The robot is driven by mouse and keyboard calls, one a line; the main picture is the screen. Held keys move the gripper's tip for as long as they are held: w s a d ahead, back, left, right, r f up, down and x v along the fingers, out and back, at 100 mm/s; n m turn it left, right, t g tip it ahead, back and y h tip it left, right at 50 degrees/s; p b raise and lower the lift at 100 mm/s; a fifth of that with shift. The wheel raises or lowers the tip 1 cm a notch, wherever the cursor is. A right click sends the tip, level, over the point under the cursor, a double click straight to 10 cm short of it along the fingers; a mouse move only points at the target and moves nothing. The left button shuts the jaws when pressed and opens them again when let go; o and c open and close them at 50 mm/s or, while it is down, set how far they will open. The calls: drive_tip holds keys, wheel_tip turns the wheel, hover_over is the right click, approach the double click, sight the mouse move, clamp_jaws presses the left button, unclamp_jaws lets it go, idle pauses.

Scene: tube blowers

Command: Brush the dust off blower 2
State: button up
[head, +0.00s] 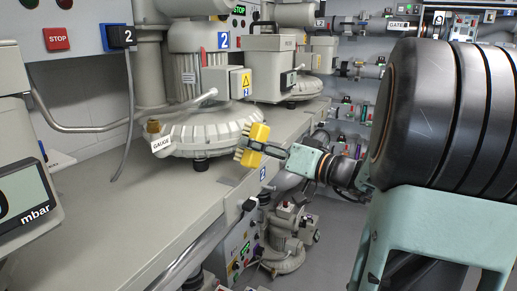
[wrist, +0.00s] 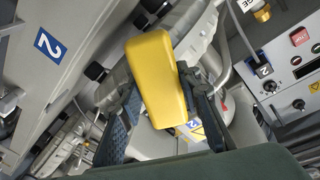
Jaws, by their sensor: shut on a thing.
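Blower 2 (head: 205,137) stands on the grey bench in the head view, a pale ribbed motor above a round casing, with a blue 2 label (head: 222,41) on the motor. A yellow brush (head: 255,139) with pale bristles is held at the casing's right edge, bristles facing left towards it. I cannot tell whether they touch. My gripper (head: 271,149) is shut on the brush from the right. In the wrist view the yellow brush back (wrist: 157,80) sits between the two fingers of my gripper (wrist: 160,98). Its bristles are hidden there. Dust is too fine to make out.
A GAUGE tag (head: 165,142) and brass fitting (head: 153,127) are on the blower's near left. More blowers stand behind along the bench (head: 120,205).

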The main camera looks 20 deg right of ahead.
drive_tip(key=shift+w+a, duration=0.15)
drive_tip(key=shift+w, duration=0.2)
drive_tip(key=shift+w+d+f+b, duration=0.1)
drive_tip(key=shift+w+d+b, duration=0.15)
drive_tip(key=shift+d+b, duration=0.35)
drive_tip(key=shift+w+d+b, duration=0.25)
drive_tip(key=shift+d+b, duration=0.25)
drive_tip(key=shift+b, duration=0.1)
drive_tip(key=shift+w+d, duration=0.25)
drive_tip(key=shift+d, duration=0.3)
drive_tip(key=shift+w+d+b, duration=0.4)
drive_tip(key=shift+d+b, duration=0.3)
drive_tip(key=shift+b, duration=0.2)
drive_tip(key=shift+w+d+b, duration=0.5)
drive_tip(key=shift+d, duration=0.35)
drive_tip(key=shift+b, duration=0.6)
